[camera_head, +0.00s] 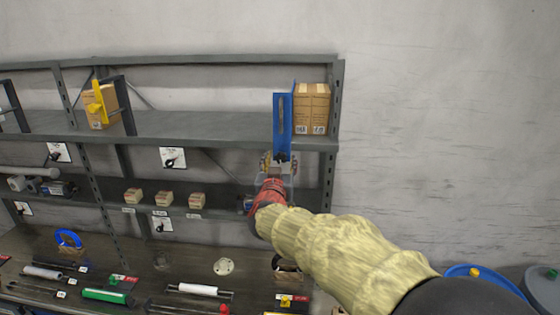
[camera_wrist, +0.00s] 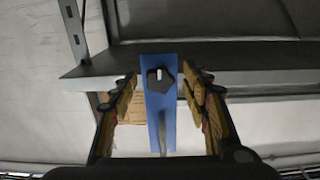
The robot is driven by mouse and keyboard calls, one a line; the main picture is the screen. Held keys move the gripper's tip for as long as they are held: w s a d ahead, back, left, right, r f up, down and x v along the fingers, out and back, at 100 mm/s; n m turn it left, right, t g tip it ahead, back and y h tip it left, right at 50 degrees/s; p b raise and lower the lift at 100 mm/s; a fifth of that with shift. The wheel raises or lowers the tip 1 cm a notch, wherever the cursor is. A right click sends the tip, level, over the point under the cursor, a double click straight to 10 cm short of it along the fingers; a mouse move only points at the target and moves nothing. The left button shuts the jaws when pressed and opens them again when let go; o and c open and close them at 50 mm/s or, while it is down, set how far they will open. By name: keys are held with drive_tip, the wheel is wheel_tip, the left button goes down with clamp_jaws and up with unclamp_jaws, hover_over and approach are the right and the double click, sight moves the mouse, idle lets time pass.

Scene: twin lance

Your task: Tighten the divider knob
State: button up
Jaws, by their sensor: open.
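The blue divider (camera_head: 283,118) stands upright at the front edge of the upper shelf, near its right end. Its dark knob (camera_head: 281,156) is at the divider's lower end, just above my gripper (camera_head: 279,165). In the wrist view the dark, lobed knob (camera_wrist: 161,80) sits on the blue divider strip (camera_wrist: 160,112) in the middle of the picture. My gripper (camera_wrist: 160,84) is open, with one padded finger on each side of the knob and strip. Gaps show between both fingers and the knob, so neither visibly touches it.
A cardboard box (camera_head: 312,108) stands right beside the divider on the shelf (camera_head: 200,124). Another box (camera_head: 101,106) with a yellow divider (camera_head: 96,103) stands further left. Small boxes (camera_head: 165,200) line the lower shelf. The wall on the right is bare.

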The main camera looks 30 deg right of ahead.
drive_tip(key=shift+c, duration=1.4)
drive_tip(key=c, duration=0.7)
drive_tip(key=shift+c, duration=0.9)
